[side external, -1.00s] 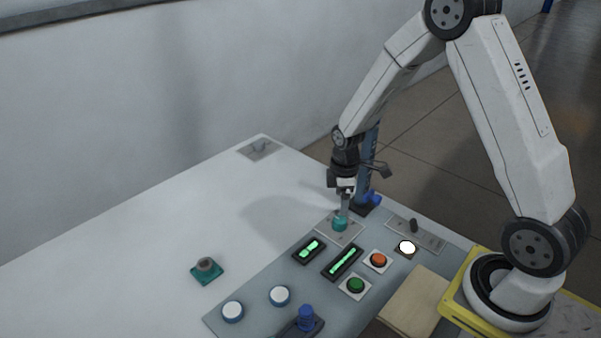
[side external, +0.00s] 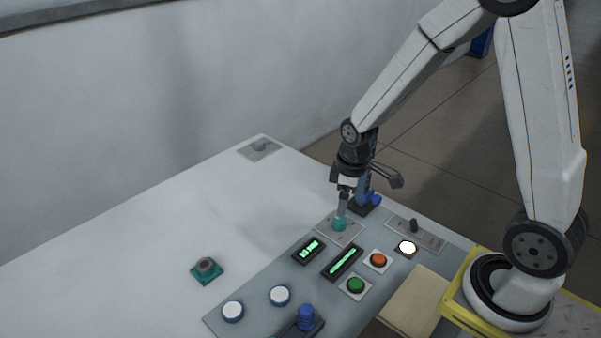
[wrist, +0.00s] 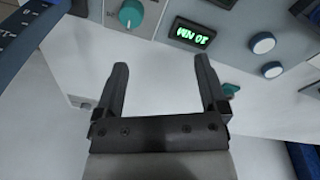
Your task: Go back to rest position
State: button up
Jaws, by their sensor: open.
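My gripper (side external: 342,205) is above the control panel in the side external view, close over the teal knob (side external: 339,223) on its grey plate. From the side I cannot tell whether the fingers touch the knob. In the wrist view my gripper (wrist: 162,78) has its two dark fingers spread apart with nothing between them. The teal knob (wrist: 131,14) shows there beyond the left fingertip, apart from the fingers.
The panel carries green displays (side external: 342,262), an orange button (side external: 378,260), a green button (side external: 355,286), white buttons (side external: 280,296) and a blue lever (side external: 306,318). A blue post (side external: 364,200) stands close behind my gripper. A teal block (side external: 207,270) sits left.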

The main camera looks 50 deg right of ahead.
jog(key=s+a+r+m+t, duration=0.1)
jog(key=s+a+r+m, duration=0.3)
jog(key=s, duration=0.3)
jog(key=shift+s+a+m+t, duration=0.2)
jog(key=shift+a+m+t, duration=0.15)
jog(key=shift+m, duration=0.35)
jog(key=shift+r, duration=0.1)
